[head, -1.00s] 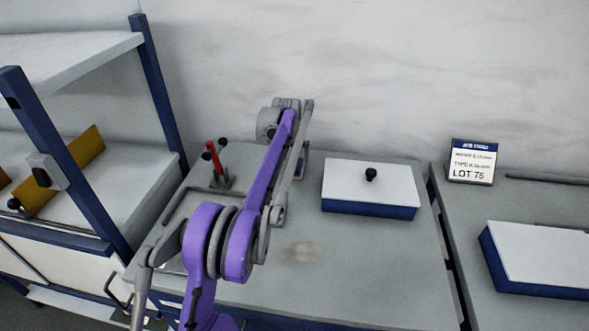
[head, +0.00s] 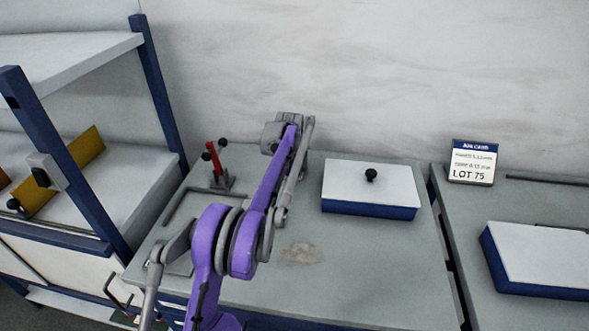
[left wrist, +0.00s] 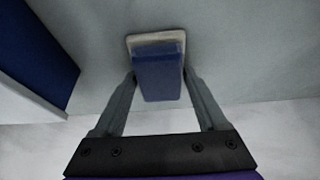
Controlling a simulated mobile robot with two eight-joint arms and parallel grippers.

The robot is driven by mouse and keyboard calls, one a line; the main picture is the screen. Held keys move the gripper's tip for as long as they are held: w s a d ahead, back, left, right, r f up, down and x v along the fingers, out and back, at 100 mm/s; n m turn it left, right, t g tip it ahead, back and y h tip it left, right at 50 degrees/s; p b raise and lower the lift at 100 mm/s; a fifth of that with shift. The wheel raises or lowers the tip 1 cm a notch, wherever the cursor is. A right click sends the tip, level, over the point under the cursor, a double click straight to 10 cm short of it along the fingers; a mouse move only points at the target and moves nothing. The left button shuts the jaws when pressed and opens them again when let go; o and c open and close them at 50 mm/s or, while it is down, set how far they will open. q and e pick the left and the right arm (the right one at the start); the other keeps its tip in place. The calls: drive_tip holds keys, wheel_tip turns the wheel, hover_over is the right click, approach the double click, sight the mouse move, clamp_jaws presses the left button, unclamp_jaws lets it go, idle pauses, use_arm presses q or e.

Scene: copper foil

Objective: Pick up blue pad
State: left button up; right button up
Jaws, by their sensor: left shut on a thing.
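The blue pad (left wrist: 158,82) shows in the left wrist view as a small blue block with a pale, rounded edge at its far end. My left gripper (left wrist: 160,74) has one finger on each side of it and is shut on it. The grey bench top lies behind the pad; I cannot tell whether the pad touches it. In the head view my purple left arm hides the pad and the fingertips. My right gripper is in neither view.
A blue box with a white lid and black knob (head: 370,187) stands right of my arm on the grey bench (head: 370,250). A red-handled clamp (head: 215,165) stands to the left. A lot sign (head: 472,162) stands on the right bench. The bench front is mostly clear.

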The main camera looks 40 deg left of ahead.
sight(294, 164)
use_arm(q)
drive_tip(key=shift+c, duration=0.6)
wheel_tip(294, 164, up, 10)
drive_tip(key=shift+p, duration=0.7)
